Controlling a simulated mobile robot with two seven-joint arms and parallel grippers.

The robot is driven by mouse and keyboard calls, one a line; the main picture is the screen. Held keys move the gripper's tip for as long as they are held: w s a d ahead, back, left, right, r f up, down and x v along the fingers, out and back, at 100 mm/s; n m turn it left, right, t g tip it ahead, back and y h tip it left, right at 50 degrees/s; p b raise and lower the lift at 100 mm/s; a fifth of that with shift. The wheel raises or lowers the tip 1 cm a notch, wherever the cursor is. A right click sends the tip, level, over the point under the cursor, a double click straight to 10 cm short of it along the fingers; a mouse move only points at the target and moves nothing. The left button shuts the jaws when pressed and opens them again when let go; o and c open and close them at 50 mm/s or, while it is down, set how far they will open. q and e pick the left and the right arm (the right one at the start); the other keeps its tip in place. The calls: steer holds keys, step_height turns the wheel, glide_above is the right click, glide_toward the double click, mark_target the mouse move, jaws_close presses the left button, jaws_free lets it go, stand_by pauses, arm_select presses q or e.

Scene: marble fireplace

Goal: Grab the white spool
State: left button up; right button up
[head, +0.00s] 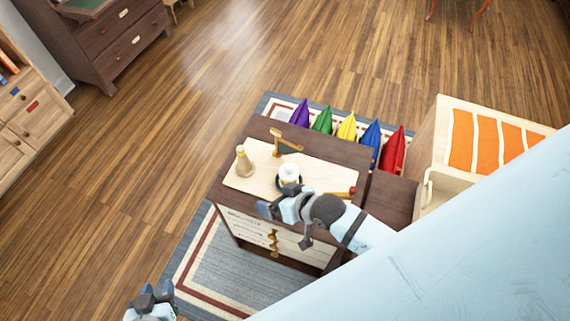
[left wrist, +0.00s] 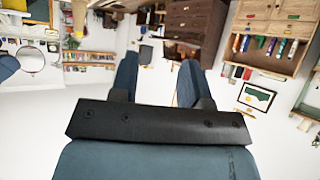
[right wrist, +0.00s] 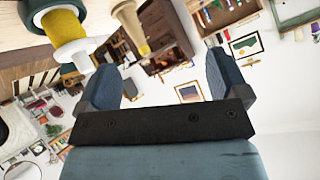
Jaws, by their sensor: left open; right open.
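The white spool (head: 289,173) stands on the light wooden top of a small dark brown cabinet, with a dark base under it. It also shows at the upper left of the right wrist view (right wrist: 68,51), upside down, with a gold band and a teal part above it. My right gripper (head: 277,199) is open and empty, just on the near side of the spool and partly covering its base. The spool is outside the jaws in the right wrist view. My left gripper (head: 152,293) is open and empty at the lower left, over the floor, away from the cabinet.
A pale cone-shaped object (head: 243,163) stands left of the spool, and a wooden bracket (head: 285,142) stands behind it. A red-tipped wooden piece (head: 341,194) lies to the right. Coloured cushions (head: 346,127) stand behind the cabinet. The wooden floor at left is clear.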

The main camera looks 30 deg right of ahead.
steer(key=w+a+r+m+g+y+b, duration=0.1)
steer(key=w+a+g+b, duration=0.2)
steer(key=w, duration=0.3)
steer(key=m+g+h+b, duration=0.6)
steer(key=m+b, duration=0.1)
glide_toward(289, 167)
step_height(289, 167, down, 12)
steer(key=shift+w+a+f+b, duration=0.1)
steer(key=shift+w+a+b, duration=0.05)
steer(key=shift+b, duration=0.65)
arm_select(q)
step_height(289, 167, down, 11)
steer(key=shift+w+d+r+n, duration=0.2)
steer(key=shift+w+d+n, duration=0.05)
steer(key=shift+w+n, duration=0.1)
arm_select(e)
steer(key=c, duration=1)
steer(key=shift+c, duration=0.2)
